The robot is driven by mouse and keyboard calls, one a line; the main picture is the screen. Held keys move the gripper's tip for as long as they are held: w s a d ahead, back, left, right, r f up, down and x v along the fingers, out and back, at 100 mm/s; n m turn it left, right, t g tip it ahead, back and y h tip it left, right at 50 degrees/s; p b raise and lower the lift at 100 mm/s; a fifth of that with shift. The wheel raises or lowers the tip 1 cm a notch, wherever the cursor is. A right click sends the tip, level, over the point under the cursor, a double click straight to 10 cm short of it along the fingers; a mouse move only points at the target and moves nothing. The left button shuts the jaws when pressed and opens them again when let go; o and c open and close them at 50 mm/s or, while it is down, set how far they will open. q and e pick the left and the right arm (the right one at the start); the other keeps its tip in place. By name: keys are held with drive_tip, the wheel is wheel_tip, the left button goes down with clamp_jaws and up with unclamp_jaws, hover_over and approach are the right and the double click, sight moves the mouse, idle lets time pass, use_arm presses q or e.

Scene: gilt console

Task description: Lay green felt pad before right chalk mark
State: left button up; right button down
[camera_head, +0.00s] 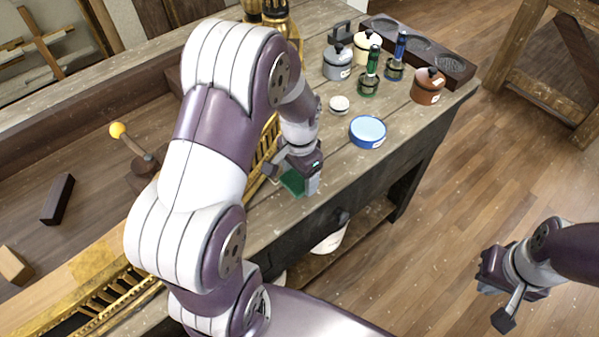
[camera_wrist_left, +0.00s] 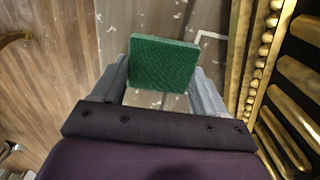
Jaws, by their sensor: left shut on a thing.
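My left gripper (camera_head: 302,184) is shut on the green felt pad (camera_head: 291,182) near the front edge of the wooden console top. In the left wrist view the pad (camera_wrist_left: 163,64) is a flat green square gripped between the two grey fingers, its face toward the camera. A white angled chalk mark (camera_wrist_left: 208,35) shows on the wood just beyond the pad's upper right corner. I cannot tell which chalk mark it is, and in the head view my left arm and gripper hide that area. My right gripper (camera_head: 497,303) is open and empty, over the floor at right.
A blue round tin (camera_head: 368,131) and a small white disc (camera_head: 339,104) lie beyond the gripper. Several lidded pots, including a brown one (camera_head: 428,86), and bottles stand near a dark tray (camera_head: 440,62). Gilt railing (camera_wrist_left: 262,60) runs close beside the left gripper.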

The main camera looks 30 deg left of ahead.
sight(300, 178)
use_arm(q)
drive_tip(key=o, duration=1)
drive_tip(key=shift+o, duration=0.2)
wheel_tip(300, 178, up, 12)
drive_tip(key=s+d+f+n+t, duration=0.1)
drive_tip(key=s+d+f+n, duration=0.3)
drive_tip(key=s, duration=0.5)
drive_tip(key=shift+d+f+p, duration=0.35)
drive_tip(key=shift+d+f, duration=0.2)
drive_tip(key=shift+d, duration=0.15)
